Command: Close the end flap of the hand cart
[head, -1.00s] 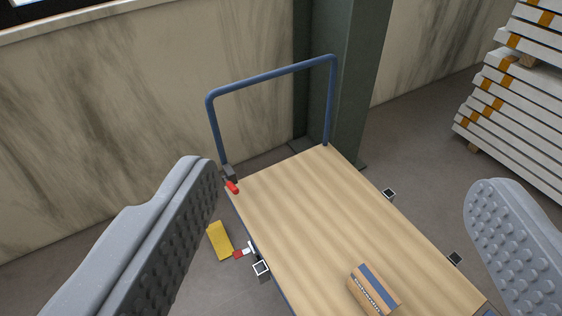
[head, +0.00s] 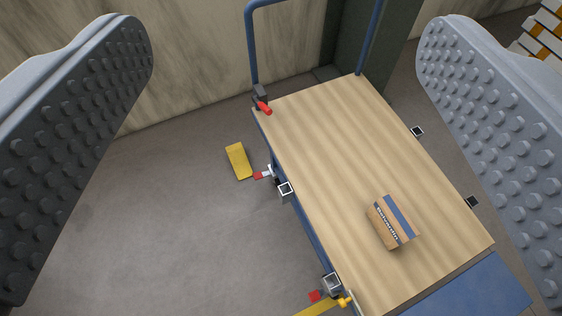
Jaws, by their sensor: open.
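The hand cart (head: 335,150) has a pale wooden deck, a blue frame and a blue push handle (head: 251,45) at its far end. A flat blue panel, which looks like the end flap (head: 475,290), extends from the deck's near edge at the lower right and is cut off by the picture's bottom. Its exact angle to the deck is hard to tell. My gripper (head: 285,40) is open, with one studded grey finger at each side of the picture. Nothing is between the fingers, and neither visibly touches the cart.
A small cardboard box (head: 390,222) lies on the deck. A red-tipped lever (head: 263,107) sits at the far left corner. A yellow plate (head: 239,161) and a yellow bar (head: 322,308) are on the left side. Square sockets line both sides. A wall and green column stand behind; left floor is clear.

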